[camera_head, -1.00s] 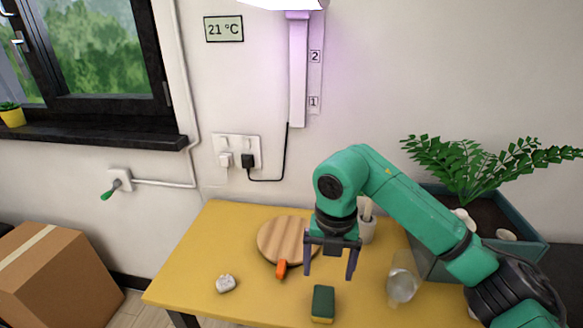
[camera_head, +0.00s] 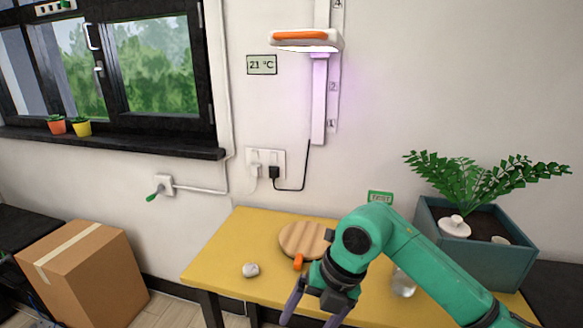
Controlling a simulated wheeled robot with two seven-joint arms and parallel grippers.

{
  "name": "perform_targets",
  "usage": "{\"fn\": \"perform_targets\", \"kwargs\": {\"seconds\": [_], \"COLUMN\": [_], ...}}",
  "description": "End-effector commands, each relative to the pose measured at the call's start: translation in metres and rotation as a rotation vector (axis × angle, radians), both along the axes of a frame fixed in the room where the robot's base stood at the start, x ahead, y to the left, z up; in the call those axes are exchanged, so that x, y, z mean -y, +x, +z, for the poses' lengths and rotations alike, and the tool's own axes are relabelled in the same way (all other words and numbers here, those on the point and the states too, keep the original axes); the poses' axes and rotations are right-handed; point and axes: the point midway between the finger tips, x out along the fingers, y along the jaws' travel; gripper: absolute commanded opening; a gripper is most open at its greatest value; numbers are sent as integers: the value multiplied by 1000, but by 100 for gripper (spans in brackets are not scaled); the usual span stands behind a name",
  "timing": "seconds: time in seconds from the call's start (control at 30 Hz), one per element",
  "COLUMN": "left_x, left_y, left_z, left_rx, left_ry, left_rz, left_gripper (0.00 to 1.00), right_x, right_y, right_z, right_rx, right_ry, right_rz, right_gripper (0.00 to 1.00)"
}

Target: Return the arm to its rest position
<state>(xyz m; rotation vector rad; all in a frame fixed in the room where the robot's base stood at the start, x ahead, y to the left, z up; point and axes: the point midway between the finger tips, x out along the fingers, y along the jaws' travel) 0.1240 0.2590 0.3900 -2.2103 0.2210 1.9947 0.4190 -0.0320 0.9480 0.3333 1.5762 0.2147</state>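My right arm comes in from the right, over the yellow table (camera_head: 225,258). Its gripper (camera_head: 311,318) points down near the bottom edge of the head view, in front of the table. The two dark fingers are apart with nothing seen between them; their tips are at the picture's edge. My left gripper is not in view.
A glass (camera_head: 402,284) is partly behind my arm. A planter (camera_head: 480,262) stands at right. A cardboard box (camera_head: 85,280) is at left.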

Motion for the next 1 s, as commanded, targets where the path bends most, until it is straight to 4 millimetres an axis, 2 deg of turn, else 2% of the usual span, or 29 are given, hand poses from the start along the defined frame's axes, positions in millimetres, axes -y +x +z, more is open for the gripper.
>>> {"fn": "perform_targets", "kwargs": {"seconds": [0.13, 0.23, 0.27, 0.33, 0.37, 0.4, 0.47, 0.5, 0.53, 0.57, 0.6, 0.67, 0.7, 0.77, 0.8, 0.87, 0.9, 1.0], "left_x": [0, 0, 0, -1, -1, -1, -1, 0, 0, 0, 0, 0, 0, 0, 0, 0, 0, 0], "left_y": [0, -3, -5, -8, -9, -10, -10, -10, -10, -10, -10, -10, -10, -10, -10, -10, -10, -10], "left_z": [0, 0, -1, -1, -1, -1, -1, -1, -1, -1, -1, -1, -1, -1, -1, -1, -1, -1], "left_rx": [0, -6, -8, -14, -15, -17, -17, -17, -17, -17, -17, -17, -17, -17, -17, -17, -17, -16], "left_ry": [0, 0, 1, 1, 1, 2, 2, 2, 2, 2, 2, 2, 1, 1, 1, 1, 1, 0], "left_rz": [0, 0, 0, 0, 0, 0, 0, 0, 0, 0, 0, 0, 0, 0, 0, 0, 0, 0], "left_gripper": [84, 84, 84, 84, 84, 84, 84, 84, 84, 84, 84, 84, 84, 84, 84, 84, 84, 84], "right_x": [-49, -86, -97, -119, -126, -130, -123, -106, -88, -66, -35, 13, 43, 83, 107, 138, 154, 181], "right_y": [-16, -29, -33, -40, -42, -40, -28, -12, 4, 21, 44, 73, 88, 104, 108, 106, 99, 68], "right_z": [13, 37, 48, 81, 99, 127, 172, 198, 212, 221, 223, 209, 190, 152, 122, 73, 40, -33], "right_rx": [7, 16, 18, 26, 32, 40, 53, 64, 73, 80, 86, 89, 85, 71, 56, 23, -6, -89], "right_ry": [254, 490, 576, 805, 920, 1083, 1345, 1514, 1627, 1724, 1821, 1903, 1919, 1897, 1852, 1749, 1658, 1400], "right_rz": [77, 111, 116, 103, 83, 36, -91, -221, -340, -471, -660, -946, -1137, -1418, -1598, -1851, -2006, -2313], "right_gripper": [89, 89, 89, 89, 89, 89, 89, 89, 89, 89, 89, 89, 89, 89, 89, 89, 89, 89]}}
